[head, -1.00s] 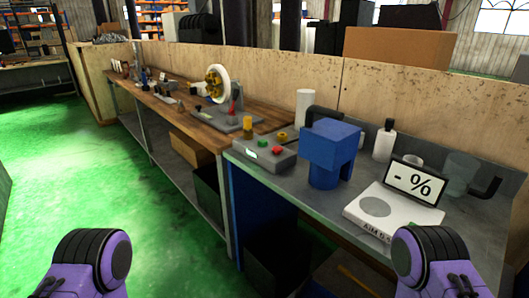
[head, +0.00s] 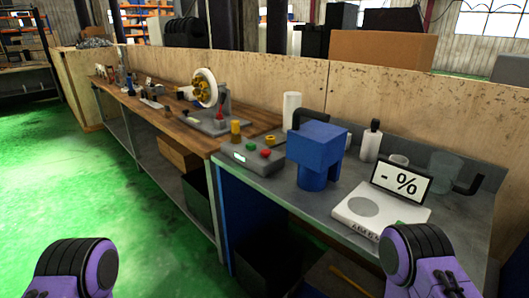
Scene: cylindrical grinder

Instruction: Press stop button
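A grey control box (head: 233,165) sits on the grey bench, at its left end near the wooden bench. On its top are a red button (head: 265,153) and a green button (head: 251,146), with a small lit display on its front. A yellow knob (head: 235,129) stands at the back of the box. No label is readable, so the red button is only told by its colour. Purple and black parts of my two arms show at the bottom left and bottom right, well apart from the box. Neither gripper is in view.
A blue machine (head: 316,152) stands right of the box. A white scale (head: 350,213) with a "- %" display (head: 401,182) is further right. A wheel device (head: 207,88) with a red lever is on the wooden bench (head: 170,124). Green floor (head: 150,235) is open in front.

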